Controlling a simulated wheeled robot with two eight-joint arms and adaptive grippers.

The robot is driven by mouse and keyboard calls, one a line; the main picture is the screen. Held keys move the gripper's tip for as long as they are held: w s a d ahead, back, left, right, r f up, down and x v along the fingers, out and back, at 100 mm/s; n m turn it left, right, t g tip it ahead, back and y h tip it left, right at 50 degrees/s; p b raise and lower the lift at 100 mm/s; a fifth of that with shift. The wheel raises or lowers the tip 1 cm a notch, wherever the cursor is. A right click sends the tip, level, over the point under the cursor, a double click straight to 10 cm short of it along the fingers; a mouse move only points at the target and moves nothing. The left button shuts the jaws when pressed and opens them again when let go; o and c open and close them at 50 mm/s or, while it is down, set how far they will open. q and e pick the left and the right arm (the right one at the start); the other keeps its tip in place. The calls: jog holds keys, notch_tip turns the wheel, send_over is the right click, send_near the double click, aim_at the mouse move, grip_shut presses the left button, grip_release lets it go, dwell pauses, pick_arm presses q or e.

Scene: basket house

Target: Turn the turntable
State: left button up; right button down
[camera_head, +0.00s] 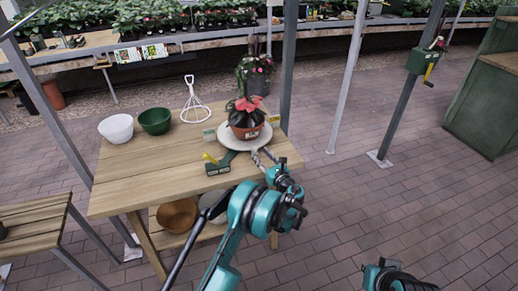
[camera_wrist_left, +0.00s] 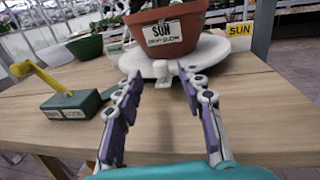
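The turntable (camera_head: 230,141) is a pale round disc on the wooden table, near its right end. A terracotta pot (camera_head: 247,130) with a red and green plant stands on it. In the left wrist view the turntable (camera_wrist_left: 215,52) has a small pale knob (camera_wrist_left: 160,70) at its near edge, and the pot (camera_wrist_left: 168,27) carries a "SUN" label. My left gripper (camera_head: 263,156) is at the turntable's near edge. In the left wrist view its fingers (camera_wrist_left: 160,88) are open, one on each side of the knob, with no clear contact. My right gripper is not clearly visible; only part of my right arm shows at the bottom.
A green block with a yellow lever (camera_head: 217,168) stands left of my left gripper. A white bowl (camera_head: 116,128), a green bowl (camera_head: 155,121) and a white wire stand (camera_head: 194,105) are farther left. A yellow "SUN" tag (camera_head: 274,119) is right of the turntable. Metal posts stand nearby.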

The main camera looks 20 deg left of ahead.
aim_at(256, 149)
pick_arm(q)
jog(key=b+x, duration=0.1)
jog(key=x, duration=0.4)
jog(key=shift+w+a, duration=0.2)
grip_shut()
